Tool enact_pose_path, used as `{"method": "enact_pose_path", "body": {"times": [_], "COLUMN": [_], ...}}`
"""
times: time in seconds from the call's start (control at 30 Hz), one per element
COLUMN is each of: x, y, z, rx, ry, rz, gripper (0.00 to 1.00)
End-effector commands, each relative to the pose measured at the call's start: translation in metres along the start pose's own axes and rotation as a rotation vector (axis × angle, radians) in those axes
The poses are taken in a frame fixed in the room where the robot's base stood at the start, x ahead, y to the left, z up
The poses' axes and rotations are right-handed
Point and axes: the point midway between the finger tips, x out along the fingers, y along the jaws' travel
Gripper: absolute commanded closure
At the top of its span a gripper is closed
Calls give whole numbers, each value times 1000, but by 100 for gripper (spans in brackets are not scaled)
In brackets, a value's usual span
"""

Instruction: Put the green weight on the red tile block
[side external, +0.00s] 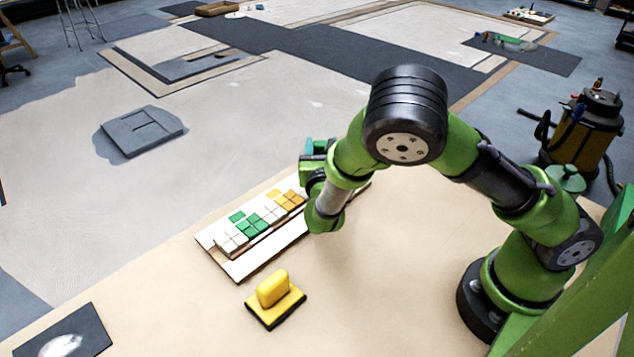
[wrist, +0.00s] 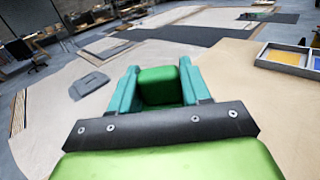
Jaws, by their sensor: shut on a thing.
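My gripper (side external: 316,158) is raised over the far end of the tile board and is partly hidden by my arm in the side view. In the wrist view its teal fingers (wrist: 158,76) are shut on the green weight (wrist: 158,90), a rounded green block. In the side view the weight cannot be made out clearly from the gripper. No red tile block shows in either view. My arm covers part of the board's far end.
The wooden board (side external: 246,268) carries white, green (side external: 253,225) and orange (side external: 290,200) tile blocks in a row. A yellow-handled tool (side external: 273,289) stands in front of it. A dark plate (side external: 85,325) lies front left. A divided tray (wrist: 283,56) shows right in the wrist view.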

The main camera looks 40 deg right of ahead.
Motion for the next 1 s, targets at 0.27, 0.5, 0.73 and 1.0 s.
{"method": "enact_pose_path", "body": {"times": [0.27,0.5,0.73,1.0], "x": [1,0,0,0], "y": [-1,0,0,0], "z": [-32,-33,-36,-36], "rx": [0,3,1,0], "ry": [-2,-2,1,1], "rz": [-3,-2,-1,-1], "gripper": [100,100,39,27]}}
